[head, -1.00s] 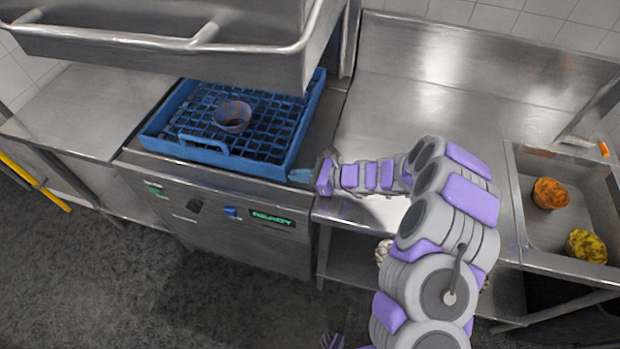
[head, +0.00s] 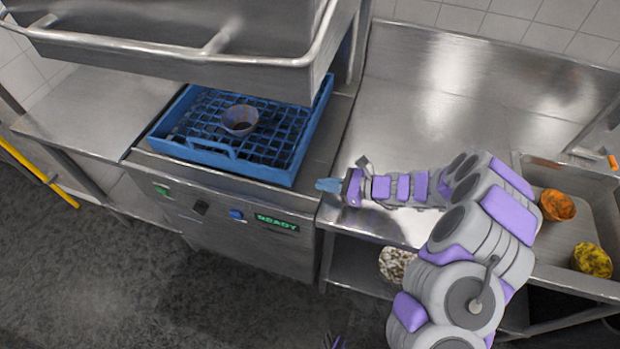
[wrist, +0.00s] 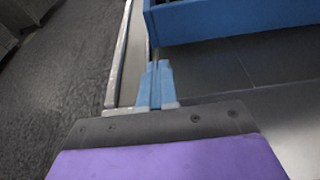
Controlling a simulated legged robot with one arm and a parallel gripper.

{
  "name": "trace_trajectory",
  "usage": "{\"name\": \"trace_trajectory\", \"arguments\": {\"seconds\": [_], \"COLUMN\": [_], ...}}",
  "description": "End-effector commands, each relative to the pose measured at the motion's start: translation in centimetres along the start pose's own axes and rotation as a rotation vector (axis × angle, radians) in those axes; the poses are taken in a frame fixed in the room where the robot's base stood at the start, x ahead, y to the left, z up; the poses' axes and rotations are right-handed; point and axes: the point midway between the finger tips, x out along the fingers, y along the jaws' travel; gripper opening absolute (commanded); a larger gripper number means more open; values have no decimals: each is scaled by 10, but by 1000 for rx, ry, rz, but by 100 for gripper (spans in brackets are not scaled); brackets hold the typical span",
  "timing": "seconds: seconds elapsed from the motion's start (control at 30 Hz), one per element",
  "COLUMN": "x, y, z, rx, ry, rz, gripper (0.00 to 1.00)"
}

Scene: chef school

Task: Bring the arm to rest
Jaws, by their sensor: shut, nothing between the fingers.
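My gripper (head: 328,185) has blue fingertips and is shut with nothing between them. In the head view it points left, beside the front right corner of the dishwasher and above the front edge of the steel counter (head: 440,115). My arm reaches in from the lower right, bent, with grey and purple links. In the wrist view my shut gripper (wrist: 155,85) is in the middle, a short way from the blue dish rack (wrist: 230,18). No contact with the rack shows.
The dish rack (head: 282,172) holds a small dark bowl (head: 239,119) under the raised dishwasher hood (head: 180,70). A speckled whitish item (head: 395,262) sits on the shelf below. Open floor lies front left.

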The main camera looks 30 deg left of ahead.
Motion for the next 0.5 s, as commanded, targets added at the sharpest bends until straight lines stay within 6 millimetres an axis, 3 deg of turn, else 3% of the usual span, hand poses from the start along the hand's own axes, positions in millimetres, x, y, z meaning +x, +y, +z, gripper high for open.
{"name": "trace_trajectory", "arguments": {"seconds": [0.03,0.2,0.5], "x": [-14,-44,-66], "y": [-1,-1,0], "z": [2,1,0], "rx": [0,0,1], "ry": [-1,1,5], "rz": [-5,-2,0], "gripper": [0,0,0]}}
